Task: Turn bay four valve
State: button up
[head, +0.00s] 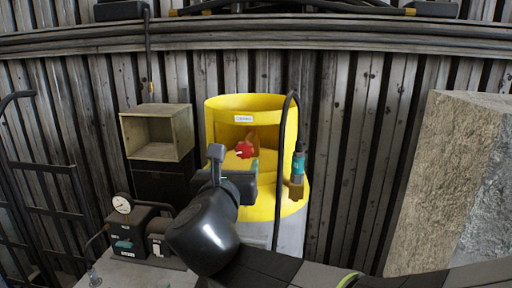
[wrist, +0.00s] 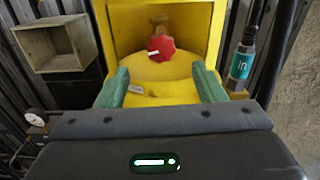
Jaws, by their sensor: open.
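The valve has a red knob (head: 245,150) with a white mark, set inside a yellow housing (head: 222,103) that carries a small white label with unreadable text. In the wrist view the red knob (wrist: 161,49) sits on a brownish stem, ahead of my gripper and centred between its fingers. My gripper (wrist: 164,86) is open and empty, its two green fingers apart. The knob is beyond the fingertips, with a gap. In the head view my gripper (head: 243,174) is in front of the housing and partly covers its lower opening.
A teal cylinder with a black hose (head: 298,163) stands at the housing's right side. An open wooden box (head: 157,109) is at left. A pressure gauge (head: 122,204) stands at lower left. A large rough block (head: 432,185) is at right.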

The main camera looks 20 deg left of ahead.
aim_at(244, 152)
jog(key=x, duration=1.2)
jog(key=shift+d+p, duration=0.15)
jog(key=shift+p, duration=0.2)
jog(key=c, duration=1)
